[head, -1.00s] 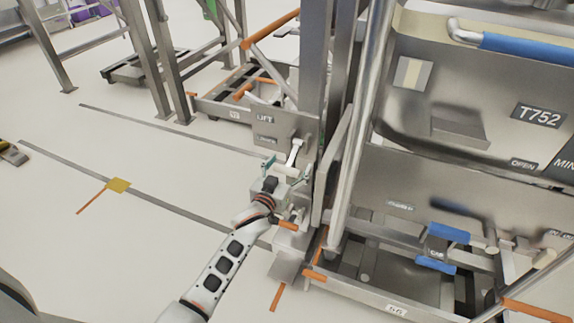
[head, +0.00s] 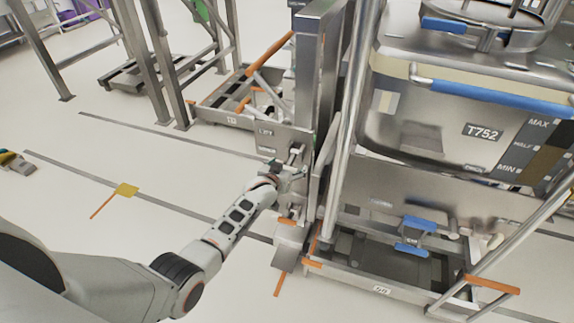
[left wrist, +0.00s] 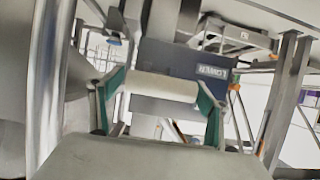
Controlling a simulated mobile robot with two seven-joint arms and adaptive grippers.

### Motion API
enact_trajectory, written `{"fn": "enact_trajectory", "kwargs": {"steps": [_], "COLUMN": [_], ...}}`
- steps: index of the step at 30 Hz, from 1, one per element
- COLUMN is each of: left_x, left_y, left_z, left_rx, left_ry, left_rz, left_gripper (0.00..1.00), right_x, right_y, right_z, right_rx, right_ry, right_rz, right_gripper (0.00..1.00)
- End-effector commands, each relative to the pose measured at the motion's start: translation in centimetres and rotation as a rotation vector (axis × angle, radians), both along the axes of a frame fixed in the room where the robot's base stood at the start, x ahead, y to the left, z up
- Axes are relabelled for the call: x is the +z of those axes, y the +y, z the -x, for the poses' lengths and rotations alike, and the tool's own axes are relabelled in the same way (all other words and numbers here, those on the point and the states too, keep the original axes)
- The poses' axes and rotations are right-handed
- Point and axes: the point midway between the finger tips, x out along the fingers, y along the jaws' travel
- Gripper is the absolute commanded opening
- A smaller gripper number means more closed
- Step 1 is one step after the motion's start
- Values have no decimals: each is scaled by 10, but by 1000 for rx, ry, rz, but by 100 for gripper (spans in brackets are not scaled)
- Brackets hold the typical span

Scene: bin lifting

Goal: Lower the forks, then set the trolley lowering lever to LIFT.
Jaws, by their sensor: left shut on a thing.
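The trolley lowering lever (head: 296,155) stands at a grey plate (head: 270,139) on the trolley's mast (head: 310,75). The plate has a label at its top and another lower down, too small to read in the head view. My left gripper (head: 287,171) is at the lever. In the left wrist view, its two green-padded fingers are shut on the lever's pale round handle (left wrist: 163,87), one at each end. Behind the handle, the plate shows the label LOWER (left wrist: 213,72). I cannot clearly make out the forks. My right gripper is not in view.
A steel bin marked T752 (head: 430,135) stands on the right, above a low frame with orange handles (head: 492,285). Steel stands (head: 150,65) are at the back left.

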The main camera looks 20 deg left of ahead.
Motion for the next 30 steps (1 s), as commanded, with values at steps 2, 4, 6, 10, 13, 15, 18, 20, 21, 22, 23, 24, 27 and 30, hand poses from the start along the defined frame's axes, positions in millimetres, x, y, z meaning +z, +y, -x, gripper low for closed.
{"fn": "enact_trajectory", "kwargs": {"steps": [2, 4, 6, 10, 13, 15, 18, 20, 21, 22, 23, 24, 27, 30], "left_x": [18, 20, 21, 22, 22, 23, 24, 24, 24, 24, 24, 24, 24, 24], "left_y": [-1, -1, -1, 0, 0, 0, 0, 0, 0, 0, 0, 0, 0, 0], "left_z": [-6, -7, -8, -8, -9, -9, -10, -10, -10, -10, -10, -10, -10, -10], "left_rx": [0, 0, 0, 0, 1, 1, 1, 1, 1, 1, 1, 1, 1, 0], "left_ry": [-18, -19, -21, -23, -24, -25, -26, -26, -27, -27, -27, -27, -27, -27], "left_rz": [6, 6, 6, 6, 7, 7, 7, 7, 7, 7, 7, 7, 7, 6], "left_gripper": [38, 38, 38, 38, 37, 37, 38, 38, 37, 37, 37, 37, 37, 37], "right_x": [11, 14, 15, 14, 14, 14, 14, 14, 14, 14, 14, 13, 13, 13], "right_y": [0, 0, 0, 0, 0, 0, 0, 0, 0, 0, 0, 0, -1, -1], "right_z": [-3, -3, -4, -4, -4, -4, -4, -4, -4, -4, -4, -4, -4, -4], "right_rx": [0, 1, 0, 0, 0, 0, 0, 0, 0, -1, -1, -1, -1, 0], "right_ry": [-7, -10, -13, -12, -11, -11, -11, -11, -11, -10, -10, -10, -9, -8], "right_rz": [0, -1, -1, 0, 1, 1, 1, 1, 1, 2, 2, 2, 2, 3], "right_gripper": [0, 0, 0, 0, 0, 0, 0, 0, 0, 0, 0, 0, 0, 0]}}
